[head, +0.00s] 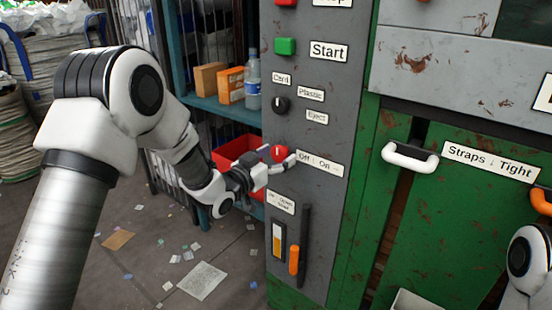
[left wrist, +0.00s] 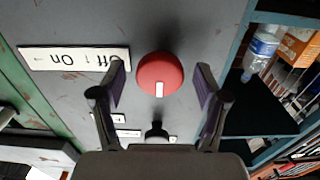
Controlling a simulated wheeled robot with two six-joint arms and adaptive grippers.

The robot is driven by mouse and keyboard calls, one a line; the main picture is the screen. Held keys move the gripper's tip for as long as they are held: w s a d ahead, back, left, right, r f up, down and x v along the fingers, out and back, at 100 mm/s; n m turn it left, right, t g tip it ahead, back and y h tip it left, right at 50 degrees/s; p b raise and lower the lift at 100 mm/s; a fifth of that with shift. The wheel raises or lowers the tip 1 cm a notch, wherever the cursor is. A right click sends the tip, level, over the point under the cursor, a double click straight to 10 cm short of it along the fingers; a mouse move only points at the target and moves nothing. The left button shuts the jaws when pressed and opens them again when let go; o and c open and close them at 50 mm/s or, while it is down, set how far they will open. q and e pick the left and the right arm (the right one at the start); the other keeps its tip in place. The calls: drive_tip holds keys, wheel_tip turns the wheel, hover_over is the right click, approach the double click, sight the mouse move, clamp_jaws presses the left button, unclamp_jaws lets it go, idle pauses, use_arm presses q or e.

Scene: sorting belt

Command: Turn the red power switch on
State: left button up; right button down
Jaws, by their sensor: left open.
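The red power switch (head: 278,153) is a round knob on the grey control panel (head: 335,95), left of a label (head: 320,163) reading "Off ↑ On →". In the left wrist view the knob (left wrist: 160,73) shows upside down; its white mark points to the picture's bottom, which is up on the panel, the label's Off direction. My left gripper (head: 276,163) is at the knob. In the left wrist view its two open fingers (left wrist: 161,82) stand either side of the knob, with visible gaps. My right gripper is out of view.
Above the knob are a black selector (head: 280,104) and a green Start button (head: 285,46). Below is an orange-handled lever (head: 294,260). A shelf with a bottle (head: 252,80) and boxes stands left. A white handle (head: 410,156) juts from the green door right.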

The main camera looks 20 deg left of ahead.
use_arm(q)
drive_tip(key=c, duration=1.2)
drive_tip(key=shift+o, duration=0.2)
drive_tip(key=shift+m, duration=0.4)
drive_tip(key=m, duration=0.3)
drive_tip(key=shift+b, duration=0.35)
drive_tip(key=m+b, duration=0.1)
drive_tip(key=m, duration=0.4)
drive_tip(key=shift+f, duration=0.1)
drive_tip(key=m+b, duration=0.2)
drive_tip(key=m, duration=0.2)
drive_tip(key=shift+m, duration=0.3)
drive_tip(key=m+b, duration=0.2)
drive_tip(key=m, duration=0.2)
drive_tip(key=shift+m, duration=0.3)
